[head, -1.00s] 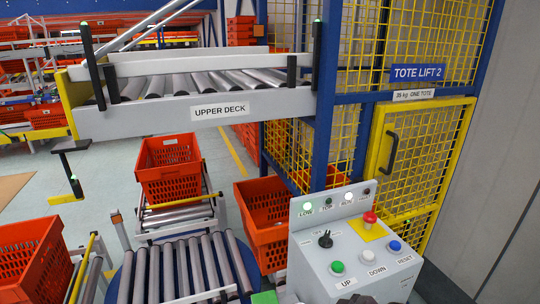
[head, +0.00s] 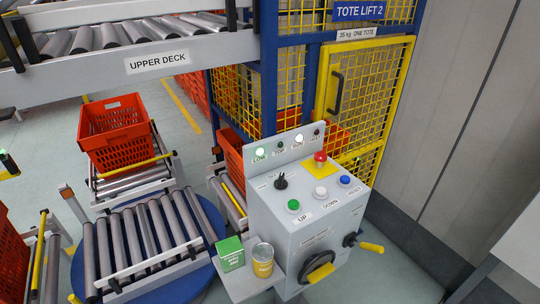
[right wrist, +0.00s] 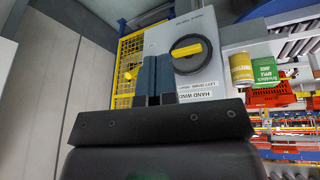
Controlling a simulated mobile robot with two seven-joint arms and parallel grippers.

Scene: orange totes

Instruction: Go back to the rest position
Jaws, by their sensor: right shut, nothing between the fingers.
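My right gripper (right wrist: 156,64) shows in the right wrist view, with its two dark fingers together and nothing between them. Behind the fingertips in that view is the grey control box (right wrist: 170,40) with a black hand wheel (right wrist: 196,48) that has a yellow bar. I cannot tell whether the fingers touch the box. The same control box stands in the middle of the head view (head: 285,225), with its hand wheel (head: 320,270) low on the front. Neither gripper can be made out in the head view, and my left gripper is in no view.
A yellow crank handle (head: 370,247) sticks out from the box's right side. A green carton (head: 230,254) and a yellow can (head: 263,262) stand on a shelf at its left. Roller conveyors (head: 150,240), an orange tote (head: 118,135) and the yellow lift cage (head: 365,90) lie beyond.

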